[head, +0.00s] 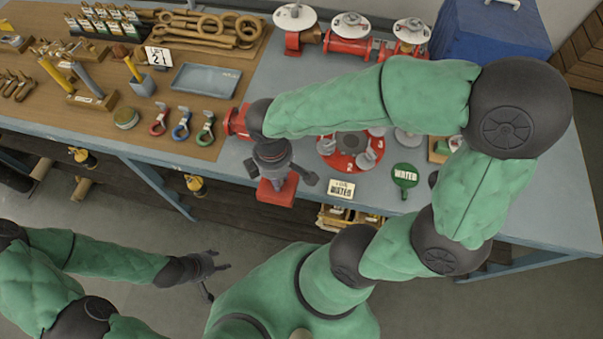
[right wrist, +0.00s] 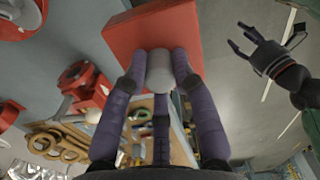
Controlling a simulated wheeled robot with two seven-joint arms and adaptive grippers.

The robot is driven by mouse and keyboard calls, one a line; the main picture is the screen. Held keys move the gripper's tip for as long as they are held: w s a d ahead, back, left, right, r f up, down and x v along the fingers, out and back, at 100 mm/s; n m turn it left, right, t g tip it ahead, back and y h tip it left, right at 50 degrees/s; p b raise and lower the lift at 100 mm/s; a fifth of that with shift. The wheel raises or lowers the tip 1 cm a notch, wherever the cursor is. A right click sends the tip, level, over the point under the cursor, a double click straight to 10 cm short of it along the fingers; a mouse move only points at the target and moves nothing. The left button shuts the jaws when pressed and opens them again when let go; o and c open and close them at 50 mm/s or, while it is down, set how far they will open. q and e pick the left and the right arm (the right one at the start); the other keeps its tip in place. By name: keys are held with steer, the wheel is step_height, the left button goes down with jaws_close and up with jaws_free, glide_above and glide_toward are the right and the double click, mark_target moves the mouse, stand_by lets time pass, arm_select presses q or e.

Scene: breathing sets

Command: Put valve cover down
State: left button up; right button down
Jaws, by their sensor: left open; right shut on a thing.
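The valve cover is a red square plate with a grey knob, seen in the head view (head: 277,192) and in the right wrist view (right wrist: 152,38). My right gripper (head: 272,172) is shut on its grey knob, with its fingers (right wrist: 160,68) around it. The cover is over the front edge area of the blue-grey worktable (head: 226,172); I cannot tell whether it touches the top. My left gripper (head: 215,266) is open and empty, below and in front of the table. My right arm hides part of the tabletop.
A red valve part (head: 237,121) stands close behind the cover. A red numbered disc (head: 340,160), a green paddle sign (head: 405,176) and a small water card (head: 341,189) lie to its right. Coloured shackles (head: 181,126) and a blue tray (head: 206,80) lie to the left.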

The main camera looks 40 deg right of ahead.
steer(key=shift+s+a+f, duration=0.1)
steer(key=shift+s+f, duration=0.2)
steer(key=shift+f, duration=0.25)
steer(key=w+d+f, duration=0.3)
steer(key=f, duration=0.1)
steer(key=w+d+f, duration=0.2)
steer(key=w+f, duration=0.2)
steer(key=w+d+f+b, duration=0.1)
steer(key=w+d+f, duration=0.2)
steer(key=w+f, duration=0.1)
steer(key=shift+d+f, duration=0.3)
steer(key=shift+f, duration=0.1)
steer(key=shift+s, duration=0.1)
